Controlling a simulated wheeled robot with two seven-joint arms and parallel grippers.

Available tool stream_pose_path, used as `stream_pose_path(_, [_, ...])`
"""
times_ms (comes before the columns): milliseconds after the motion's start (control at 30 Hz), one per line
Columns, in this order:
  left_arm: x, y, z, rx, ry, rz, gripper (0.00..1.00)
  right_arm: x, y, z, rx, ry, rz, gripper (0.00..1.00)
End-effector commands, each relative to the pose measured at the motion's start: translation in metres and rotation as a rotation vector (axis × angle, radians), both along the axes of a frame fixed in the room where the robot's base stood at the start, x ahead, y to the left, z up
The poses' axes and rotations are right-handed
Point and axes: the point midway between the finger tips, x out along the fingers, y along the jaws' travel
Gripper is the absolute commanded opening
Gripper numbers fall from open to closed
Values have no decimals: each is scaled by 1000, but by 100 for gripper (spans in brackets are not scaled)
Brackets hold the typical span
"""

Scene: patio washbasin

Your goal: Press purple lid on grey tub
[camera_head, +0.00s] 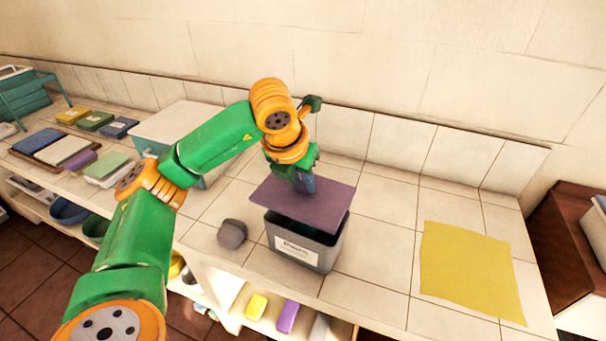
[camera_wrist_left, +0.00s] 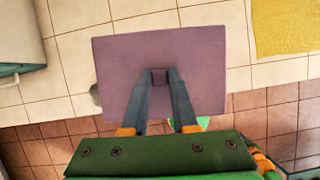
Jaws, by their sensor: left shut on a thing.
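The flat purple lid (camera_head: 321,206) is over the grey tub (camera_head: 326,254), which stands on the tiled counter and has a white label on its front. The lid sits a bit to the left and back of the tub's opening, and part of the dark opening shows below its front edge. My left gripper (camera_head: 303,184) is shut on the lid's handle from above. In the left wrist view the lid (camera_wrist_left: 205,75) fills the middle and hides the tub. The left fingers (camera_wrist_left: 160,78) meet at a small dark handle at the lid's centre. My right gripper is in neither view.
A dark grey stone-like lump (camera_head: 232,233) lies left of the tub. A yellow cloth (camera_head: 468,270) lies flat to the right. A white-topped teal box (camera_head: 178,124) stands behind my left arm. Several coloured lids and blocks lie further left. Bare tiles lie between tub and cloth.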

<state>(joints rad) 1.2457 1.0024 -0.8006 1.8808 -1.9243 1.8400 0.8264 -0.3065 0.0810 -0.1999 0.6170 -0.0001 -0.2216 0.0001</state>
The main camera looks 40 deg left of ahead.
Motion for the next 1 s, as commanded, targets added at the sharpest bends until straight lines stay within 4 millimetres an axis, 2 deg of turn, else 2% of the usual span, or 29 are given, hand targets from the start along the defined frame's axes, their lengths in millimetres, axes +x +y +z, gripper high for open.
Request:
stream_pose_path(267, [0,0,-27,0,0,0,0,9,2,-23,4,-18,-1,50])
stream_pose_path(533, [1,0,-61,0,-1,0,0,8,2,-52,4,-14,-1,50])
stream_pose_path(1000, [1,0,-62,0,-1,0,0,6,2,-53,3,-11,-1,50])
